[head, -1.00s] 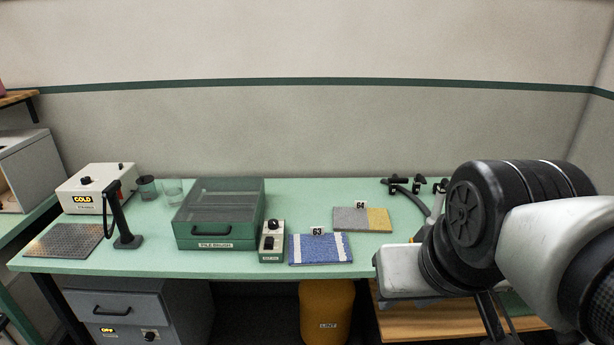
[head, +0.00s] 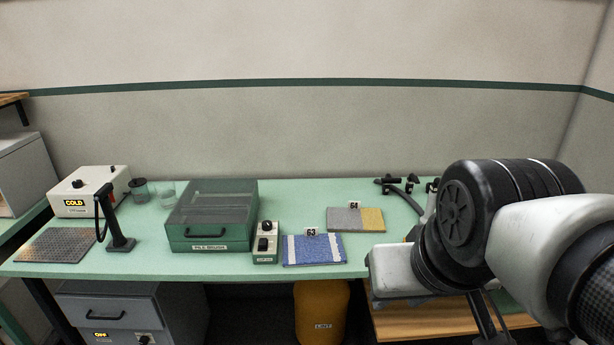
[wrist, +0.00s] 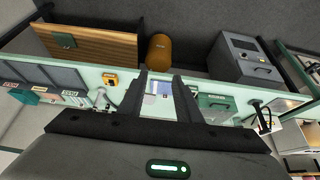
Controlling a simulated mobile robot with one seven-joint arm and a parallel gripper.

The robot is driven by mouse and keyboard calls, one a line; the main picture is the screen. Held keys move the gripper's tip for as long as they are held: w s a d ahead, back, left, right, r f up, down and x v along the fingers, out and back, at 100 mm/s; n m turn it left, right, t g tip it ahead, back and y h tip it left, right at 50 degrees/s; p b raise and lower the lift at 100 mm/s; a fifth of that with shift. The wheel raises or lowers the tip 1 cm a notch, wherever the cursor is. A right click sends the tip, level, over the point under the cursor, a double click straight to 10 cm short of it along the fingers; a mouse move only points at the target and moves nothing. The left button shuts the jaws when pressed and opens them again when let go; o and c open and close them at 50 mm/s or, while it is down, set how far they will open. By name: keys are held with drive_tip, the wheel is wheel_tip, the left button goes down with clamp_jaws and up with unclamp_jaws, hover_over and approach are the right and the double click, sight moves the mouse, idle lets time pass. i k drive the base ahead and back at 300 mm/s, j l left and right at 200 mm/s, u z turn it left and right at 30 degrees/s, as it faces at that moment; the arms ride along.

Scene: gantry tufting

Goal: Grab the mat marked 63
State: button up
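The mat marked 63 (head: 315,252) is a blue mat with pale bands at its sides. It lies flat near the front edge of the green bench, with its number tag at the back edge. In the wrist view, a small blue and white patch that looks like this mat (wrist: 163,88) shows between the fingers, some distance off. My gripper (wrist: 160,85) is open, with two dark fingers apart and nothing held. In the head view my arm fills the right side, and the gripper cannot be made out.
A grey and yellow mat marked 64 (head: 342,218) lies just behind and right. A control box (head: 265,243) stands close left of mat 63, beside a lidded green case (head: 212,215). A yellow lint bin (head: 320,312) stands below the bench. Hoses and fittings (head: 405,188) lie at the back right.

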sight(311, 248)
drive_tip(key=i+j+z, duration=0.25)
drive_tip(key=i, duration=0.4)
drive_tip(key=i+j+z, duration=0.3)
drive_tip(key=i+j, duration=0.25)
drive_tip(key=i, duration=0.1)
